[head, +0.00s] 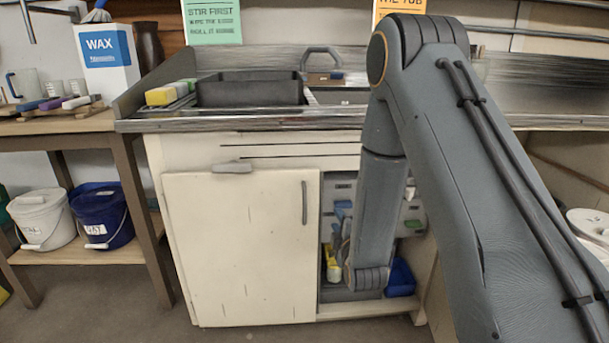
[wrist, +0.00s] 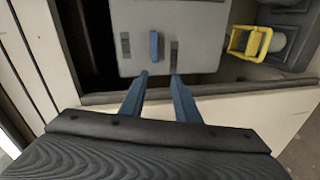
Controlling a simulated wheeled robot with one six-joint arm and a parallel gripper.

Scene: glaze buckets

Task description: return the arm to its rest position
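My arm (head: 378,215) comes in from the right in the head view and bends down in front of the open right part of the sink cabinet. My gripper (wrist: 159,78) shows in the wrist view as two blue fingers, spread apart with nothing between them. In the head view I cannot make out its fingers. The fingertips point at a grey panel (wrist: 190,54) with a small blue part (wrist: 154,46) on it. I cannot tell how far apart they are.
The cream cabinet door (head: 245,250) covers the left part. A yellow-handled thing (wrist: 236,40) and a blue bin (head: 400,279) sit inside the cabinet. The steel counter (head: 230,122) with a dark basin (head: 250,91) is above. White (head: 45,220) and blue (head: 102,215) buckets stand left.

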